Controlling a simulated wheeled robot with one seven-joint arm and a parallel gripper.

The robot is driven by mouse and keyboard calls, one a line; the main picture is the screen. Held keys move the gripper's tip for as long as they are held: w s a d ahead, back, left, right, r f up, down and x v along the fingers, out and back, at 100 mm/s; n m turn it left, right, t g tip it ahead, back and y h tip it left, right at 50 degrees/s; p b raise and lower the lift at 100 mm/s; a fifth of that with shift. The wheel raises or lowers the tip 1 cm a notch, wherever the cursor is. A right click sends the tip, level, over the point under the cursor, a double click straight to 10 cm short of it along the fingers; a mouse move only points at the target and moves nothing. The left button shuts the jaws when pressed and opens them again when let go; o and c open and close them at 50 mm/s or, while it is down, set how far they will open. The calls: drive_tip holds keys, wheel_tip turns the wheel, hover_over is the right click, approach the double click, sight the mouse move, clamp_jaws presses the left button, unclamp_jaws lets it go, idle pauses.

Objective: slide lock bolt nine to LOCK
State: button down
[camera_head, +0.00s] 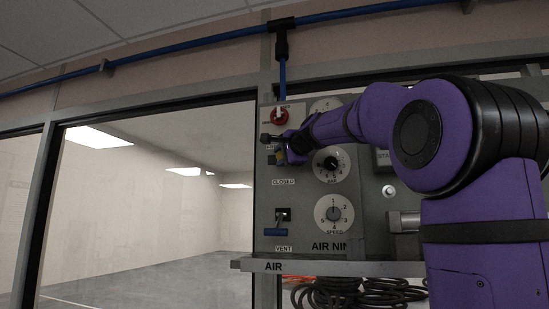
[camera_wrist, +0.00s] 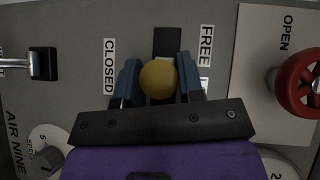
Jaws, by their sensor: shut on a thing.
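A yellow round knob (camera_wrist: 158,79) sits on the grey panel between the CLOSED and FREE labels in the wrist view. A dark slot or plate (camera_wrist: 167,42) shows beside it. My gripper (camera_wrist: 157,88) has its two blue fingers on either side of the knob and is shut on it. In the head view my gripper (camera_head: 276,150) is at the panel's upper left, above the CLOSED label (camera_head: 283,182); the knob is small and partly hidden there. I cannot make out a LOCK label or a number nine on the bolt itself.
The panel (camera_head: 300,215) reads AIR NINE. A red round handle (camera_wrist: 301,82) marked OPEN lies right of the gripper in the wrist view. Dials (camera_head: 334,214), a blue VENT handle (camera_head: 275,232) and a ledge (camera_head: 330,268) lie below. A window (camera_head: 170,200) stands left.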

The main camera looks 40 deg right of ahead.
drive_tip(key=shift+s+d, duration=0.4)
drive_tip(key=shift+s, duration=0.05)
drive_tip(key=c, duration=0.7)
unclamp_jaws()
drive_tip(key=shift+s, duration=0.1)
drive_tip(key=shift+c, duration=0.2)
drive_tip(key=s+a+r, duration=0.1)
drive_tip(key=s, duration=0.9)
drive_tip(key=shift+s+a+r, duration=0.2)
drive_tip(key=shift+s, duration=0.1)
